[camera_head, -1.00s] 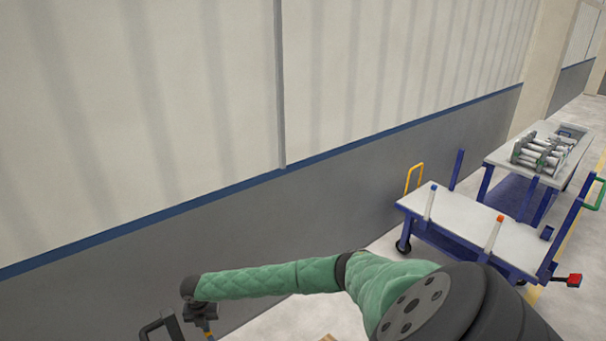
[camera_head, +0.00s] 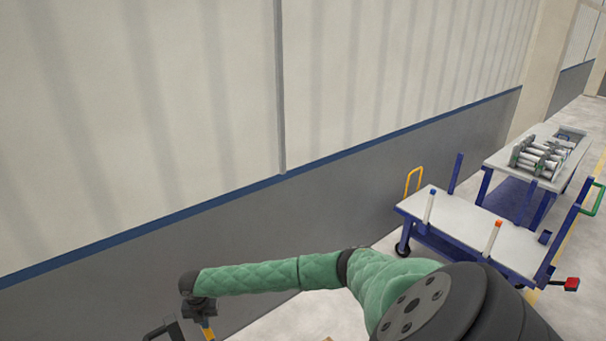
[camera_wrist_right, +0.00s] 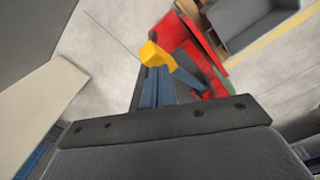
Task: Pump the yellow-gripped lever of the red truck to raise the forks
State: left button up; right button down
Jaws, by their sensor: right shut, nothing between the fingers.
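The red truck (camera_wrist_right: 190,50) shows in part in the right wrist view, beyond my fingers. A yellow grip (camera_wrist_right: 155,53) is right at the fingertips of my right gripper (camera_wrist_right: 158,82). Its two blue-grey fingers are close together with nothing between them; I cannot tell whether they touch the grip. In the head view my green-sleeved right arm reaches left, and its gripper (camera_head: 203,316) points down at the bottom edge. A small yellow-orange piece shows just below it, cut off by the frame. The forks cannot be made out. My left gripper is out of view.
A blue cart with a white top (camera_head: 465,222) stands at the right, with a second table (camera_head: 500,158) bearing metal parts behind it. A grey wall (camera_head: 250,225) runs along the left. A grey bin (camera_wrist_right: 255,22) is near the truck in the wrist view.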

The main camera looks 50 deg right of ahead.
jog(key=shift+r, duration=2.5)
